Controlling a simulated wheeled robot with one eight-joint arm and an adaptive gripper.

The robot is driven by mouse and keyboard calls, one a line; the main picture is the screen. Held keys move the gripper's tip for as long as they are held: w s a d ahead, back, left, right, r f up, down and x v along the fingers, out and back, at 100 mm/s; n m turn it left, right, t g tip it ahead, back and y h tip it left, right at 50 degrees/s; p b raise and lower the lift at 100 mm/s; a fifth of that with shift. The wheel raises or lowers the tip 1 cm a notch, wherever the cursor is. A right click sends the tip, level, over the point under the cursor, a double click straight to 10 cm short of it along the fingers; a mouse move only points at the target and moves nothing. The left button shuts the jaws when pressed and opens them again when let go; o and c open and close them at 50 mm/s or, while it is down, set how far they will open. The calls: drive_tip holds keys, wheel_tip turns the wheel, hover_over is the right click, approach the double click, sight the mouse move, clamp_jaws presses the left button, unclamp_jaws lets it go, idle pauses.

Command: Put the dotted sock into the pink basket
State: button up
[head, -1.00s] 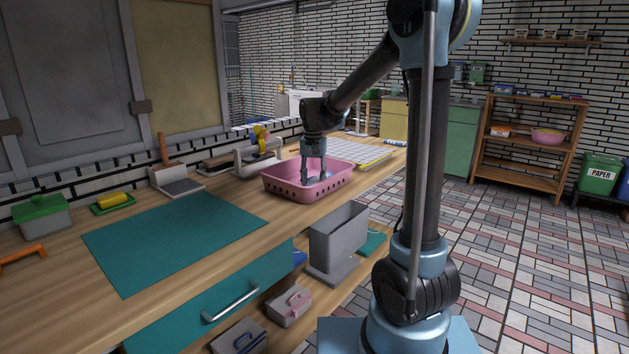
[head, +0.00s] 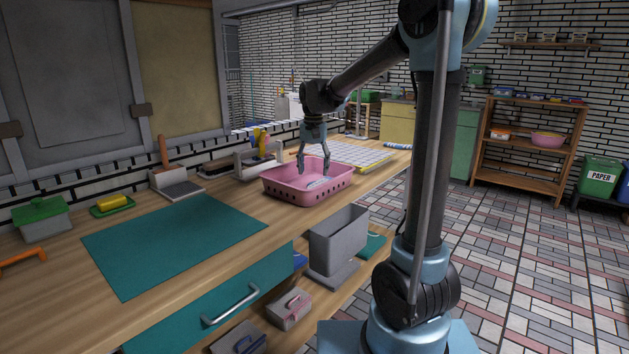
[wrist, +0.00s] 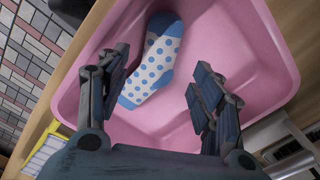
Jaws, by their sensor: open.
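The dotted sock (wrist: 156,60) is white with blue dots and a blue toe and heel. It lies on the floor of the pink basket (wrist: 258,60), inside its walls. My gripper (head: 313,172) is above the basket, pointing down, open and empty. In the wrist view the spread fingers of my gripper (wrist: 160,82) are on either side of the near end of the sock, apart from it.
A teal mat (head: 175,240) lies on the counter left of the basket. A grey open bin (head: 338,238) stands below the counter's front edge. A white gridded board (head: 355,154) lies behind the basket.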

wheel_tip(320, 180, up, 6)
drive_tip(key=s+d+f+t, duration=0.1)
drive_tip(key=s+d+f, duration=0.1)
drive_tip(key=s+d, duration=0.55)
drive_tip(key=s+d+f, duration=0.3)
drive_tip(key=s+d, duration=0.4)
drive_tip(key=s, duration=0.1)
drive_tip(key=s+d+f, duration=0.3)
drive_tip(key=s+f, duration=0.4)
drive_tip(key=s+d+f+n+t, duration=0.1)
drive_tip(key=s+d+f, duration=0.3)
drive_tip(key=s+f, duration=0.4)
drive_tip(key=shift+s+d+f+n, duration=0.15)
drive_tip(key=shift+d+n, duration=0.1)
drive_tip(key=shift+n, duration=0.05)
drive_tip(key=shift+w+f, duration=0.2)
drive_tip(key=shift+w, duration=0.3)
